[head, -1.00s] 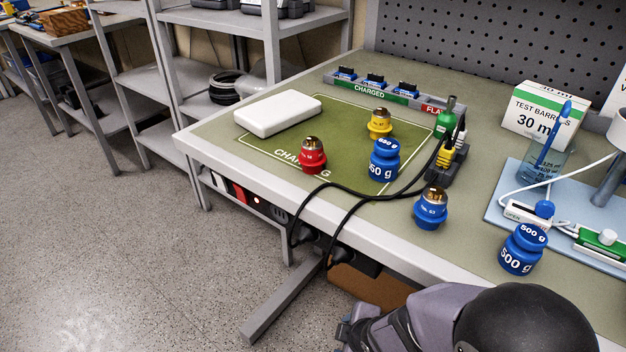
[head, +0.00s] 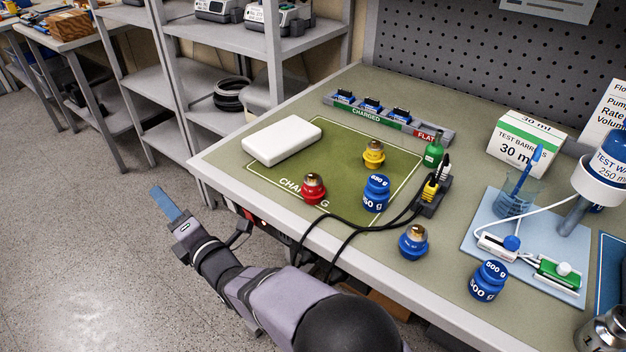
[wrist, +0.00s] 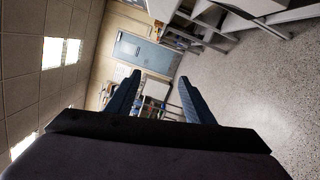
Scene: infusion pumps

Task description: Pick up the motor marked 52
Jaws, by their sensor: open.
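Three motors with brass tops stand on the bench: a red one (head: 313,189) and a yellow one (head: 374,154) on the green charging mat (head: 285,186), and a blue one (head: 413,242) to the right of the cables. Their small labels are too small to read, so I cannot tell which is marked 52. My gripper (head: 165,203) is off the bench's left side, over the floor, apart from all the motors. In the wrist view my gripper (wrist: 161,95) shows its two blue fingers apart, with nothing between them; no motor shows there.
A white box (head: 283,140) lies on the mat. Black cables (head: 350,218) run over the edge to a power strip (head: 432,194). A charger rack (head: 385,115) stands behind.

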